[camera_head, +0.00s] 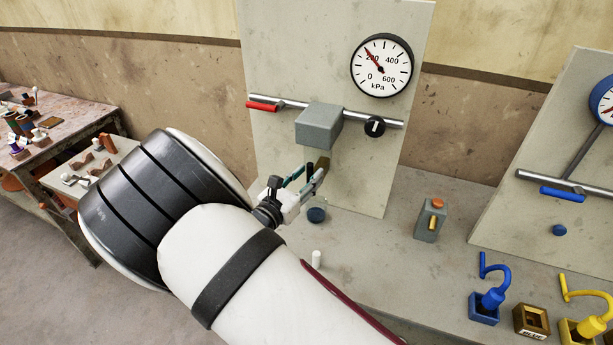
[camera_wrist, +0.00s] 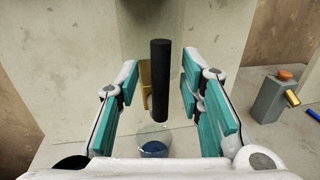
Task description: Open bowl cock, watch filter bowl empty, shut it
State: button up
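A grey filter block (camera_head: 319,127) sits on the pipe of the grey panel. A dark brass piece (camera_head: 322,165) hangs below it and also shows in the wrist view (camera_wrist: 145,78). I cannot clearly make out the bowl itself. A black upright bar (camera_wrist: 160,80), apparently the cock's handle, stands between my gripper's fingers (camera_wrist: 160,98). My gripper (camera_head: 308,180) is open around this bar, with a visible gap on both sides. A clear rounded thing with a dark blue base (camera_wrist: 153,149) shows low between the fingers. Whether the cock is open cannot be told.
The gauge (camera_head: 381,66) needle points near 200 kPa. A red lever (camera_head: 263,105) and a black knob (camera_head: 375,126) sit on the pipe. A grey block with an orange cap (camera_head: 430,220) stands right on the bench.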

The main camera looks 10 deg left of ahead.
jog(key=shift+w, duration=0.15)
jog(key=shift+d, duration=0.1)
jog(key=shift+c, duration=0.6)
grip_shut()
jog(key=a+f+n+t+y+b, duration=0.1)
jog(key=a+f+n+b, duration=0.1)
jog(key=n, duration=0.8)
jog(key=a+f+n+t+y+b, duration=0.2)
jog(key=a+f+n, duration=0.1)
jog(key=n, duration=0.7)
jog(key=shift+w+a+f, duration=0.15)
jog(key=shift+w+f, duration=0.15)
jog(key=shift+f, duration=0.15)
jog(key=shift+n, duration=0.3)
